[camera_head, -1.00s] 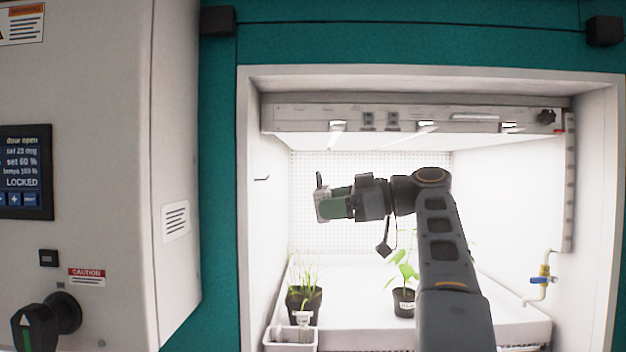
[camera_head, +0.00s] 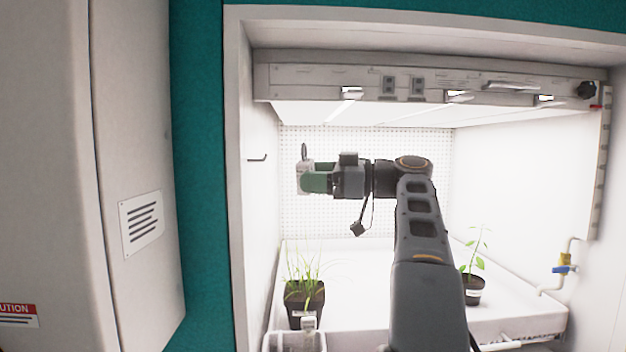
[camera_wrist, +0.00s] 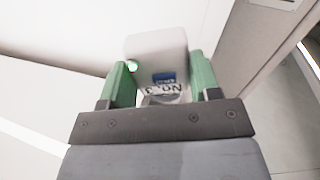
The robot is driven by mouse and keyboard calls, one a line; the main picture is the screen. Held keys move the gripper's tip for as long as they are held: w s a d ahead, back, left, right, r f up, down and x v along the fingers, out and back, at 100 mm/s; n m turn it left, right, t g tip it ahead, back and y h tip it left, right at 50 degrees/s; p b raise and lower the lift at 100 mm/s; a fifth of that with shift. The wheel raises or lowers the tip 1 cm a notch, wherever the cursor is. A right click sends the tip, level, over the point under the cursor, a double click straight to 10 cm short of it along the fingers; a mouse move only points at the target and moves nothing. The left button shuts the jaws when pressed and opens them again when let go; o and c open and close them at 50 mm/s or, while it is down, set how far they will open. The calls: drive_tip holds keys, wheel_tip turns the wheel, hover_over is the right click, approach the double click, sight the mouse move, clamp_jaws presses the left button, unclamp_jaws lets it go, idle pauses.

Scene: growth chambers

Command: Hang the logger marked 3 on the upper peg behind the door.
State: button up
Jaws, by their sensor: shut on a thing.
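The logger marked 3 (camera_wrist: 158,62) is a small pale box with a blue display, a green light and the label "No. 3" in the wrist view. My gripper (camera_head: 312,180) is shut on it, with a green finger at each side of the box. In the head view the logger (camera_head: 304,178) shows at the gripper's left end, with a dark loop above it. A thin dark peg (camera_head: 258,159) sticks out from the chamber's left inner wall, left of the logger and slightly higher. A gap shows between them. I see only one peg.
A pot with grassy leaves (camera_head: 304,302) stands below the gripper, behind a clear bin (camera_head: 294,342). A second potted plant (camera_head: 473,288) stands at right near a blue-handled tap (camera_head: 562,268). A lamp bar (camera_head: 430,82) runs overhead. The chamber's left frame edge (camera_head: 236,200) is close.

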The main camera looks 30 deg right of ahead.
drive_tip(key=shift+x, duration=0.8)
drive_tip(key=shift+w+a+f, duration=0.15)
drive_tip(key=shift+w+a, duration=0.05)
drive_tip(key=shift+a, duration=0.5)
drive_tip(key=shift+w+a+f+b, duration=0.1)
drive_tip(key=shift+w+a, duration=0.3)
drive_tip(key=shift+a, duration=0.3)
drive_tip(key=shift+w+a+f+b, duration=0.1)
drive_tip(key=shift+w+a, duration=0.3)
drive_tip(key=shift+a, duration=0.25)
drive_tip(key=shift+w+a+b, duration=0.1)
drive_tip(key=shift+w+a, duration=0.3)
drive_tip(key=shift+a, duration=0.3)
drive_tip(key=shift+w+a+f+b, duration=0.3)
drive_tip(key=shift+a+f+b, duration=0.2)
drive_tip(key=shift+b, duration=0.35)
